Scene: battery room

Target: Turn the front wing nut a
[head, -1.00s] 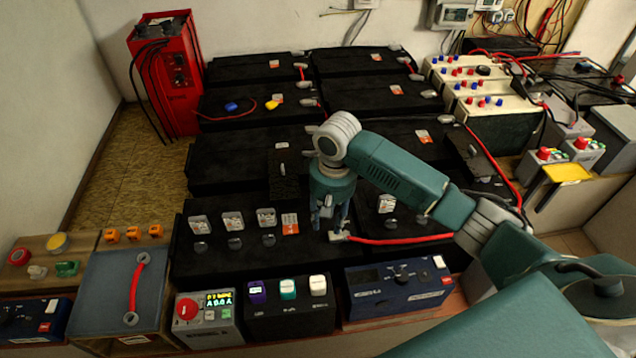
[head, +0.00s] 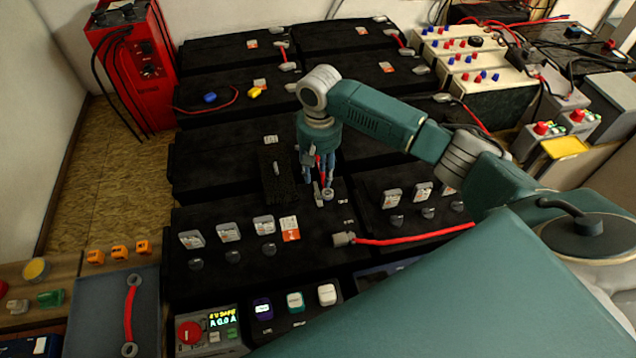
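My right gripper (head: 318,180) points down over the rear right part of the front middle battery (head: 240,275). Its blue-grey fingers stand around or just above a small grey metal terminal piece (head: 325,195), which may carry a wing nut; it is too small to tell. Whether the fingers touch it, and how far they are apart, is unclear. A grey cable lug (head: 343,239) with a red cable (head: 420,237) lies in front of the gripper on the same battery's right edge. My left gripper is not in view.
A meter with a red knob (head: 189,332) and a green display stands in front. More black batteries fill the back. A red charger (head: 140,65) stands at the left rear. A dark brush-like block (head: 276,175) lies left of the gripper. My teal arm hides the lower right.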

